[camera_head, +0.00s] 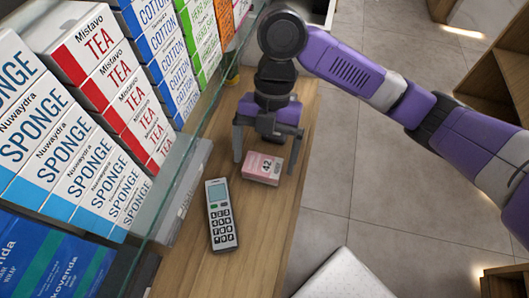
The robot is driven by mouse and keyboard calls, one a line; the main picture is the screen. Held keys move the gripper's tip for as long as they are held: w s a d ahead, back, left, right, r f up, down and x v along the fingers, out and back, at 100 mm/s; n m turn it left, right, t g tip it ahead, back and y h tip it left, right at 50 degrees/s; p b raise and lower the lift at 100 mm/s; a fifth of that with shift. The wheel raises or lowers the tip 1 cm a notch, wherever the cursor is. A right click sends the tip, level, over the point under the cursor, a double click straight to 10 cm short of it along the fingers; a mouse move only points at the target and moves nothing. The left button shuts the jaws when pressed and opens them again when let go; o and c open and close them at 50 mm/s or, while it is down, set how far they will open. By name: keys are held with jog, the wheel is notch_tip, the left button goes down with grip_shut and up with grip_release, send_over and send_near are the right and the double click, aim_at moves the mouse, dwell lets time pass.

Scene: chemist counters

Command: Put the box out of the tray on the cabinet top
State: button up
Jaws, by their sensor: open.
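A small pink and white box (262,168) marked "42" lies on the wooden cabinet top (262,240). My gripper (266,165) is above it, pointing down and open, with one finger to the left of the box and the other to its right. I cannot tell whether the fingers touch the box. No tray shows clearly around the box; a grey tray-like edge (182,190) is behind the glass to the left.
A grey cordless phone (221,215) lies on the wood just left of and nearer than the box. A glass pane and shelves packed with sponge boxes (62,135) and tea boxes (115,88) border the left. Tiled floor (340,150) is open at right. A white padded object (345,277) is at bottom.

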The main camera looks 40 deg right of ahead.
jog(key=v, duration=0.7)
jog(key=shift+r, duration=0.4)
jog(key=shift+w, duration=0.1)
